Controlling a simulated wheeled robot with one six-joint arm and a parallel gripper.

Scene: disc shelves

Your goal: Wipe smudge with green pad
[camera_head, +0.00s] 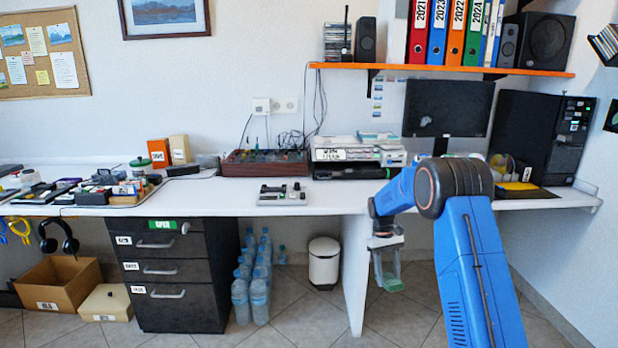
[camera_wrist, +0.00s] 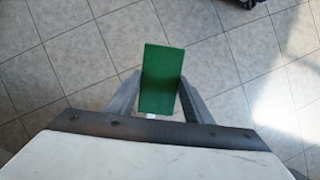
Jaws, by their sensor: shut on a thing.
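My gripper (camera_head: 386,268) hangs down in front of the desk's front edge, over the tiled floor, and is shut on the green pad (camera_head: 393,284). In the wrist view the flat, rectangular green pad (camera_wrist: 162,72) sits between the two grey fingers of my gripper (camera_wrist: 160,92), with its far end sticking out past them. A pale grey smudge-like patch (camera_head: 425,121) shows on the dark monitor (camera_head: 466,97), left of its middle; I cannot tell whether it is a smudge or a reflection. My gripper is well below the monitor and apart from it.
The white desk (camera_head: 230,193) carries a small grey device (camera_head: 283,194), a black-fronted box stack (camera_head: 352,160) and a black computer tower (camera_head: 541,135). An orange shelf (camera_head: 440,69) with binders hangs above the monitor. A white bin (camera_head: 324,262) stands under the desk. My blue arm covers the desk below the monitor.

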